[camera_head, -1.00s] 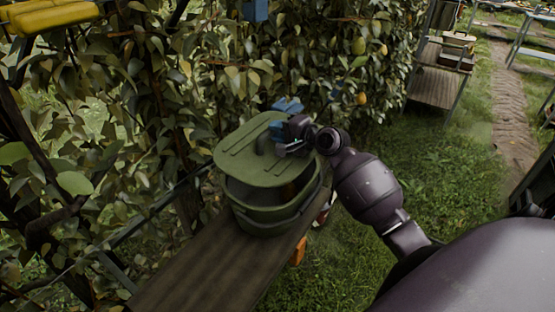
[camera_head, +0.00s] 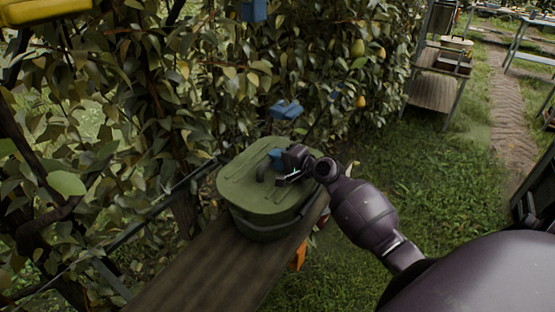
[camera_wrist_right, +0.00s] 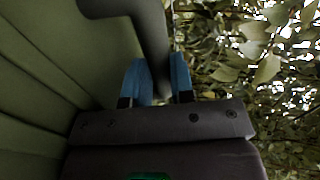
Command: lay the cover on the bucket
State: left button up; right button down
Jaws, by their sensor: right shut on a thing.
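The green cover (camera_head: 243,187) lies over the top of the green bucket (camera_head: 262,229), which stands on a wooden plank. The cover looks about level and hides the bucket's opening; I cannot tell whether its rim is fully seated all round. My right gripper (camera_head: 277,166) is at the far right part of the cover, shut on its dark handle. In the right wrist view, the blue fingers of the right gripper (camera_wrist_right: 158,82) sit on both sides of the dark handle (camera_wrist_right: 150,35), with the ribbed green cover (camera_wrist_right: 40,85) at left. My left gripper is not in view.
The wooden plank (camera_head: 205,268) runs toward the lower left. Leafy pear foliage (camera_head: 130,120) stands close behind and left of the bucket. A blue object (camera_head: 286,109) is just behind the bucket. Open grass (camera_head: 440,190) lies to the right.

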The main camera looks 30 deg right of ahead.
jog(key=shift+f, duration=0.15)
jog(key=c, duration=1)
grip_release()
jog(key=shift+r, duration=0.3)
jog(key=v, duration=1.2)
jog(key=shift+f, duration=0.1)
jog(key=shift+s, duration=0.1)
